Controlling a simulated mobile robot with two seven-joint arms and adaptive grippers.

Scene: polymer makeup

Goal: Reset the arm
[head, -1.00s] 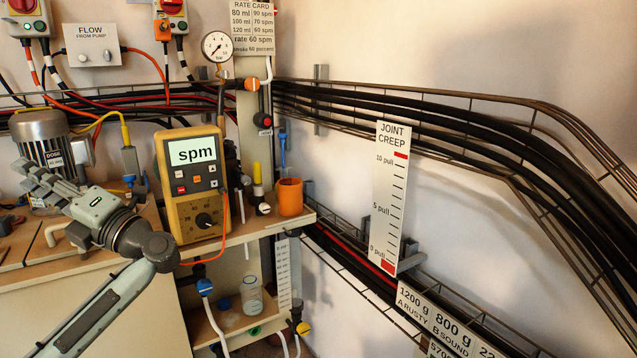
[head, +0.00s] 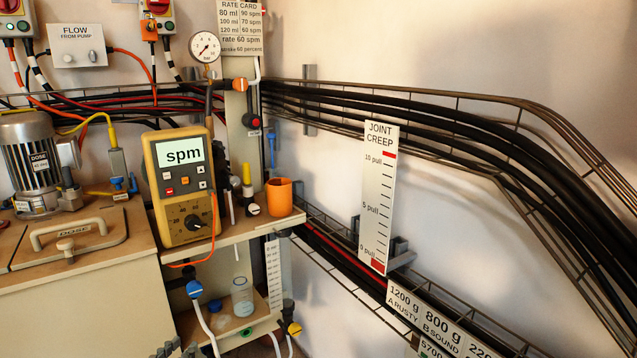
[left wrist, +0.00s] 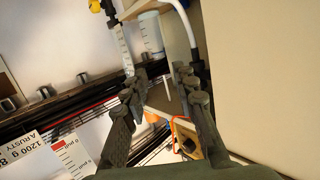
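My left gripper (head: 180,350) shows only as dark fingertips at the bottom edge of the head view, below the bench and shelf. In the left wrist view its two dark fingers (left wrist: 158,88) stand apart with nothing between them, so it is open and empty. The rest of the left arm is out of the head view. My right gripper is in neither view.
A yellow meter reading "spm" (head: 183,188) and an orange cup (head: 279,197) stand on the upper shelf. A clear beaker (head: 242,297) stands on the lower shelf. A cable tray (head: 430,102) runs along the wall. A handled "DOSE" lid (head: 70,243) lies at left.

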